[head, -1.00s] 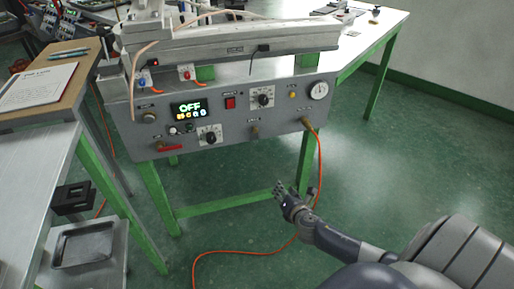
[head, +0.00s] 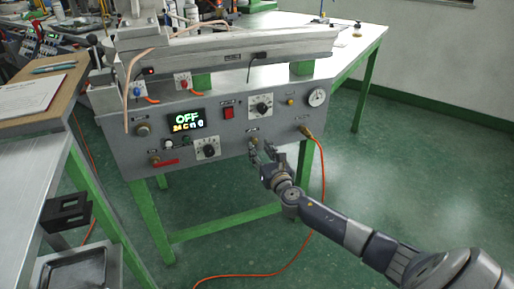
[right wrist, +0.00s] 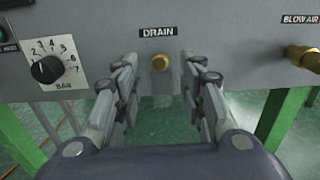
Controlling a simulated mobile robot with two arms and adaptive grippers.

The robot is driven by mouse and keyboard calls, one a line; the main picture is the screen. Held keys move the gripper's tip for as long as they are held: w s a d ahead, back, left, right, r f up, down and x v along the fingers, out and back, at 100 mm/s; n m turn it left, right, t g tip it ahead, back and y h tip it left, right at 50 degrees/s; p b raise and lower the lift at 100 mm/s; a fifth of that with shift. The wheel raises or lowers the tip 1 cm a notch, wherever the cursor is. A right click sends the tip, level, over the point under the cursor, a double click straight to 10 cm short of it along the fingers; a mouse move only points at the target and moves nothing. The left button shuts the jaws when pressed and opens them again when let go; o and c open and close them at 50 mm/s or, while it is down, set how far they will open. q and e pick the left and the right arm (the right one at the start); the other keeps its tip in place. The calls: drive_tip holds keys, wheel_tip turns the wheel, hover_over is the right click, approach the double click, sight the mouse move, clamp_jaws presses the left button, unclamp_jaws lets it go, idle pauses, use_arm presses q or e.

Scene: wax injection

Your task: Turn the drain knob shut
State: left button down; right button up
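The drain knob (right wrist: 160,63) is a small brass knob under the DRAIN label on the grey panel, in the middle of the right wrist view. In the head view the drain knob (head: 254,141) is on the lower panel, just beyond my right fingertips. My right gripper (right wrist: 158,80) is open, with one finger on each side of the knob in the right wrist view. In the head view my right gripper (head: 263,152) reaches up to the panel's lower edge. I cannot tell whether it touches the knob. My left gripper is not in view.
A black dial marked BAR (right wrist: 47,69) is left of the knob. The brass blow air fitting (right wrist: 303,57) is to the right, with an orange hose (head: 320,180) hanging from it in the head view. A metal side table (head: 30,165) stands at left.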

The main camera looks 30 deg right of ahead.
sight(255, 142)
drive_tip(key=shift+b+x, duration=0.3)
drive_tip(key=shift+x, duration=1.45)
clamp_jaws()
